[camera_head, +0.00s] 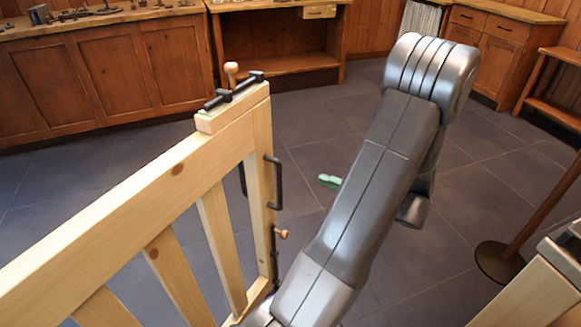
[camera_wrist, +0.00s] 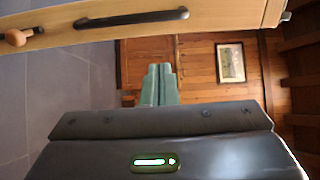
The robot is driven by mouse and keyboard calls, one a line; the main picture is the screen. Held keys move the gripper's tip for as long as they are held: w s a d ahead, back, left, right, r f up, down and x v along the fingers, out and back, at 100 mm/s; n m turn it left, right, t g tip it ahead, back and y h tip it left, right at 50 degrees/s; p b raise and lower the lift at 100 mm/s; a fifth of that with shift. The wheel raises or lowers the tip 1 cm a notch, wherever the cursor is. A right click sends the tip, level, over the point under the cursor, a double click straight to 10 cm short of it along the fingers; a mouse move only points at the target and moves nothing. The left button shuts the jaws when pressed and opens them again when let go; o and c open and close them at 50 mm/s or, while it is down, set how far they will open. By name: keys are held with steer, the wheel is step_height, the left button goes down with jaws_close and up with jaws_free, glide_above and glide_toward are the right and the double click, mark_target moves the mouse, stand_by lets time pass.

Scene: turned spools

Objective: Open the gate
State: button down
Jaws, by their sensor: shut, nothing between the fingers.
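The pale wooden gate (camera_head: 178,170) runs from the lower left to its end stile near the middle of the head view. A black bolt with a wooden knob (camera_head: 231,72) lies on its top. A black pull handle (camera_head: 276,182) is on the end stile, with a smaller wooden knob (camera_head: 281,234) lower down. The handle also shows in the wrist view (camera_wrist: 132,19). My gripper (camera_head: 329,181) has green fingers, partly hidden behind my arm. In the wrist view the fingers (camera_wrist: 160,84) are together and empty, apart from the handle.
A pale wooden post or rail (camera_head: 535,296) stands at lower right, with a wide gap between it and the gate end; my arm fills part of it. A dark round-based stand (camera_head: 500,263) is near it. Tiled floor (camera_head: 310,117) is clear toward the cabinets (camera_head: 110,70).

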steer(key=b+x, duration=0.2)
steer(key=x, duration=1.2)
steer(key=shift+r, duration=0.3)
